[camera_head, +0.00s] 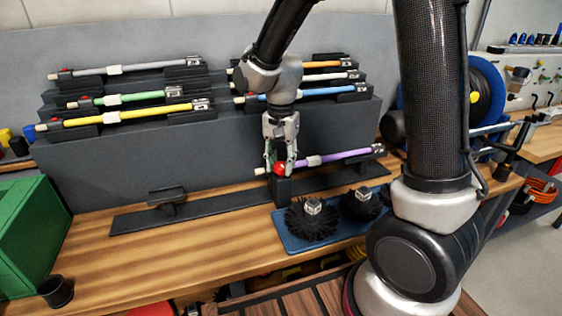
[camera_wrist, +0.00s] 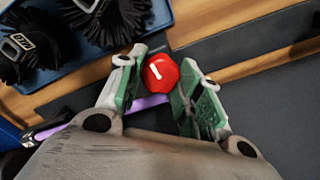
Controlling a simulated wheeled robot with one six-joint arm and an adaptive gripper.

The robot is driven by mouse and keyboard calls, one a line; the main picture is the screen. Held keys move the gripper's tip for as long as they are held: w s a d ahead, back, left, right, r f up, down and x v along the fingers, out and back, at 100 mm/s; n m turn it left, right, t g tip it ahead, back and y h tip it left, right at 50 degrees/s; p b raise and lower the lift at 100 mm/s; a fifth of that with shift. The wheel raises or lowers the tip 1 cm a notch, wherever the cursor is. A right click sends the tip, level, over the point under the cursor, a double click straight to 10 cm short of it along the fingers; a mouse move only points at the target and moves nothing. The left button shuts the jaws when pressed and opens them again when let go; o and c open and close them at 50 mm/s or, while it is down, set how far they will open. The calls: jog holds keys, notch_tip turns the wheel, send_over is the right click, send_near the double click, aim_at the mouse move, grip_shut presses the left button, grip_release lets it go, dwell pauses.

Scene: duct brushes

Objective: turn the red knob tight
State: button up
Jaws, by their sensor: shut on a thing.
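The red knob (camera_head: 280,169) sits on a dark clamp block (camera_head: 281,188) near the left end of the purple rod (camera_head: 345,156). In the wrist view the red knob (camera_wrist: 160,73) is round with a white line on its top. My gripper (camera_head: 280,163) points down over the knob and is shut on it. In the wrist view my gripper's fingers (camera_wrist: 163,76) stand on either side of the knob. The purple rod lies level, with a pale left tip and a white collar; part of it is hidden by my gripper.
Grey, green, yellow, orange, pink and blue rods lie on the stepped dark rack (camera_head: 220,140) behind. Round black brushes (camera_head: 312,222) stand on a blue tray (camera_head: 285,238) in front. An empty holder (camera_head: 168,197) is to the left. A green box (camera_head: 28,235) and black cup (camera_head: 56,291) stand far left.

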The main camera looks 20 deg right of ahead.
aim_at(281, 165)
jog(key=shift+m, duration=0.5)
jog(key=o, duration=1.1)
jog(key=shift+c, duration=0.2)
notch_tip(281, 165, up, 12)
